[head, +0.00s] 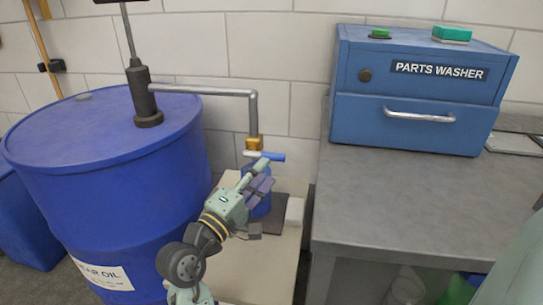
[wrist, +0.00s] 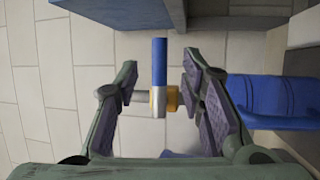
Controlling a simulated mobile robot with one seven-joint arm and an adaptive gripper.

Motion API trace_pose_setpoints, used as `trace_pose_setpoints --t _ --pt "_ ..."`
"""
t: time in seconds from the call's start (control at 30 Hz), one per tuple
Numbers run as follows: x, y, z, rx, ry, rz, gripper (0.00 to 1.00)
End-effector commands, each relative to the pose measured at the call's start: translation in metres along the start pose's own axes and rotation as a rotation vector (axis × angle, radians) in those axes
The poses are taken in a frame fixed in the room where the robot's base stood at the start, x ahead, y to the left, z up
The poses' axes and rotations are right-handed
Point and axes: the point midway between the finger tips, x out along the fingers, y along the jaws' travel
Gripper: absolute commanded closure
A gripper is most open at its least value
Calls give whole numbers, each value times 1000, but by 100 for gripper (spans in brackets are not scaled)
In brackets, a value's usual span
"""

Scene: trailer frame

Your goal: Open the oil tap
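The oil tap shows in the head view as a brass fitting (head: 254,143) at the end of a grey pipe. Its blue lever handle (head: 271,156) points right, toward the bench. In the wrist view the blue handle (wrist: 159,62) lies between my fingers, with the metal collar and brass body (wrist: 172,98) at its lower end. My gripper (head: 262,178) is just below and in front of the tap in the head view. In the wrist view my gripper (wrist: 161,92) is open, with a visible gap on each side of the handle. My gripper partly covers the space under the tap.
A large blue oil drum (head: 100,165) with a hand pump stands at left. A blue container (head: 258,206) sits below the tap, partly hidden by my gripper. A grey bench (head: 420,200) bearing a blue parts washer (head: 415,90) is at right. A tiled wall is behind.

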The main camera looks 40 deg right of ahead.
Motion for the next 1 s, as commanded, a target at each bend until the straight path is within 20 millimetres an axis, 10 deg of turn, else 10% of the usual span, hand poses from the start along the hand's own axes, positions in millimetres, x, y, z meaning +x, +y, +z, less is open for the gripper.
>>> trace_pose_setpoints --t 0.4,1.0 --pt "63 1 -1 2 2 0 64" --pt "67 0 -1 4 5 0 80"
